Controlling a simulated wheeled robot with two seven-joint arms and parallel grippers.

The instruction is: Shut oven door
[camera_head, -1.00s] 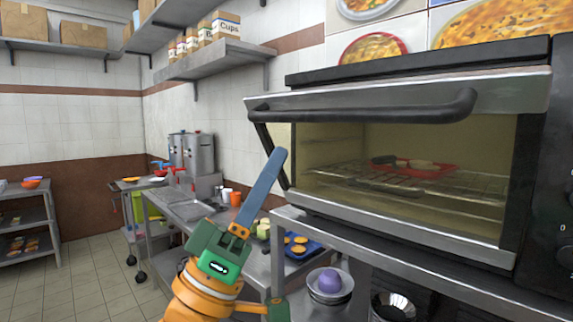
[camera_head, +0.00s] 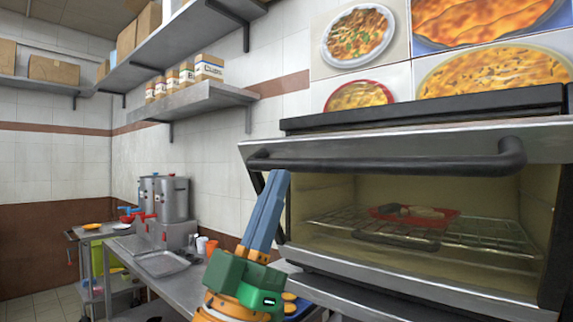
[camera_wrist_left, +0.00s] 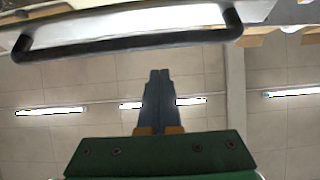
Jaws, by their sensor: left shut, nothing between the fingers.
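The oven (camera_head: 558,225) stands at the right in the head view. Its door (camera_head: 400,140) is hinged at the top and swung up, with a dark bar handle (camera_head: 390,163) along its edge. The cavity is open below it, with a red tray (camera_head: 412,215) of food on the wire rack. My left gripper (camera_head: 277,182) is shut and empty, its blue fingers pointing up just below the left end of the handle. In the left wrist view the fingers (camera_wrist_left: 158,80) point up toward the handle (camera_wrist_left: 130,42); I cannot tell whether they touch. My right gripper is not seen.
A steel counter (camera_head: 185,290) with pots (camera_head: 172,198) and a tray runs along the wall at left. A wall shelf (camera_head: 195,100) with boxes hangs above it. Part of the blue tray (camera_head: 300,308) shows beside my left gripper.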

